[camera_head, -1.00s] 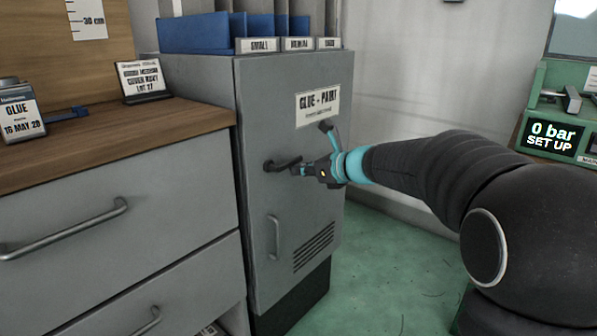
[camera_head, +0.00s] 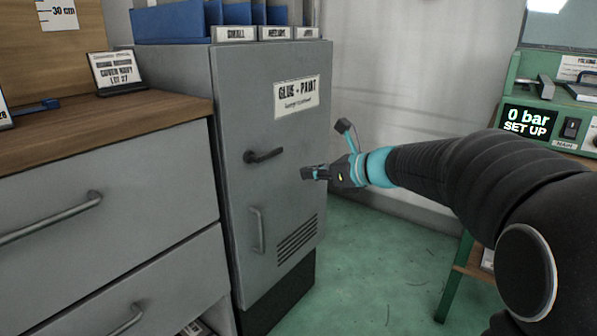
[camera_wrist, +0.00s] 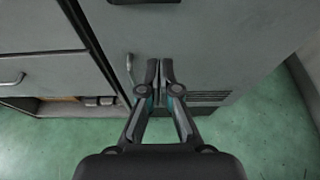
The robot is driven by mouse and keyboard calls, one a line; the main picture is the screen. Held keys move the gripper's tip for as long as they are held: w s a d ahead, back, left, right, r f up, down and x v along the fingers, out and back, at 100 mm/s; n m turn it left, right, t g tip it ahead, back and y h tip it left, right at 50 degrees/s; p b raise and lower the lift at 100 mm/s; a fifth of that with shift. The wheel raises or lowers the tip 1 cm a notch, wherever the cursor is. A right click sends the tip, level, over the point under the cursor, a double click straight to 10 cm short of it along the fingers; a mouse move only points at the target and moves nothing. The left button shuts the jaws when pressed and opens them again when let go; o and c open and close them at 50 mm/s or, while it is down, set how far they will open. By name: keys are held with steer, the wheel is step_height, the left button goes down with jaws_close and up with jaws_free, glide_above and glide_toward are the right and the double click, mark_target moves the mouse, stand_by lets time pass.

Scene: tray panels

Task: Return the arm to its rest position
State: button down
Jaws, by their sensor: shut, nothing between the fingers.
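My gripper (camera_head: 312,173) is in front of the grey glue and paint cabinet (camera_head: 285,135), to the right of its dark lever handle (camera_head: 263,155) and apart from it. The fingers are together with nothing between them. In the wrist view my gripper (camera_wrist: 160,68) also shows shut, with the cabinet's grey front (camera_wrist: 220,45) beyond it. My arm (camera_head: 440,170) reaches in from the right of the head view. The cabinet door appears closed.
A grey drawer unit (camera_head: 100,190) with a wooden top (camera_head: 110,125) stands at the left. A green bench (camera_head: 555,105) with a "0 bar SET UP" display is at the right. Green floor (camera_head: 375,265) lies free between the cabinet and that bench.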

steer(key=s+d+f+n+g+h+p, duration=0.1)
steer(key=s+d+f+n+g+h, duration=0.1)
steer(key=s+f+n, duration=0.4)
steer(key=s+d+f+n+g+h, duration=0.2)
steer(key=s+f+n+h, duration=0.15)
steer(key=s+n, duration=0.4)
steer(key=s+d+r+n+h+p, duration=0.1)
steer(key=s+d+n+p, duration=0.1)
steer(key=s+n, duration=0.2)
steer(key=s+d+r+n+h+p, duration=0.2)
steer(key=s+d+n, duration=0.1)
steer(key=s, duration=0.6)
steer(key=s+d+r+n+t+h+p, duration=0.1)
steer(key=s+d+n+h+p, duration=0.1)
steer(key=s+n, duration=0.3)
steer(key=shift+s+d+r, duration=0.3)
steer(key=shift+s+r, duration=0.05)
steer(key=shift+s, duration=0.35)
steer(key=shift+h, duration=0.25)
